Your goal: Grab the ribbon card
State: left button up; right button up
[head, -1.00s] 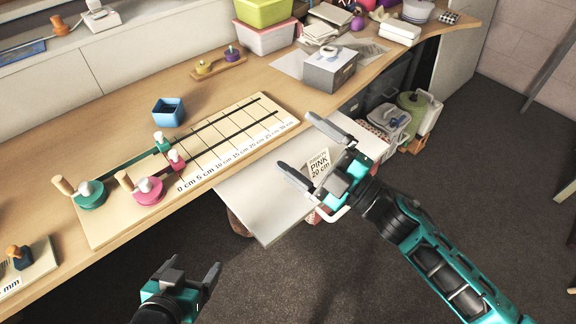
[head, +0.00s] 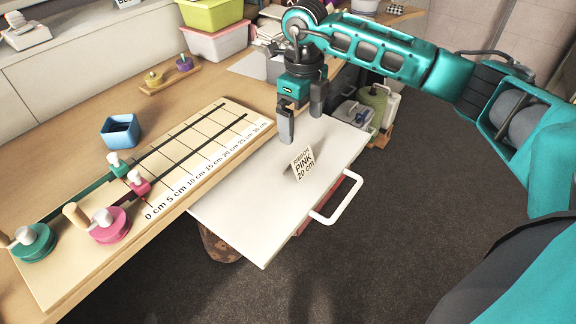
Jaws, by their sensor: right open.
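A small white card reading "PINK 20 cm" (head: 302,163) stands tilted on the white pull-out board (head: 245,205). My right gripper (head: 301,120) points down over the far part of the board, beyond the card in the head view. Its two dark fingers are apart with nothing between them, and it does not touch the card. My left gripper is not in view.
The measuring board (head: 130,185) with a green spool (head: 33,242) and a pink spool (head: 108,226) lies on the table left of the pull-out board. A blue cup (head: 120,131) stands behind it. A white handle (head: 338,200) juts out at the board's front.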

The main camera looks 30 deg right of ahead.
aim_at(300, 158)
notch_tip(300, 158, down, 7)
jog(key=shift+f+b, duration=0.1)
jog(key=shift+b, duration=0.55)
notch_tip(300, 158, down, 5)
jog(key=shift+w+r+b, duration=0.1)
jog(key=shift+b, duration=0.7)
jog(key=shift+c, duration=0.3)
jog(key=c, duration=0.8)
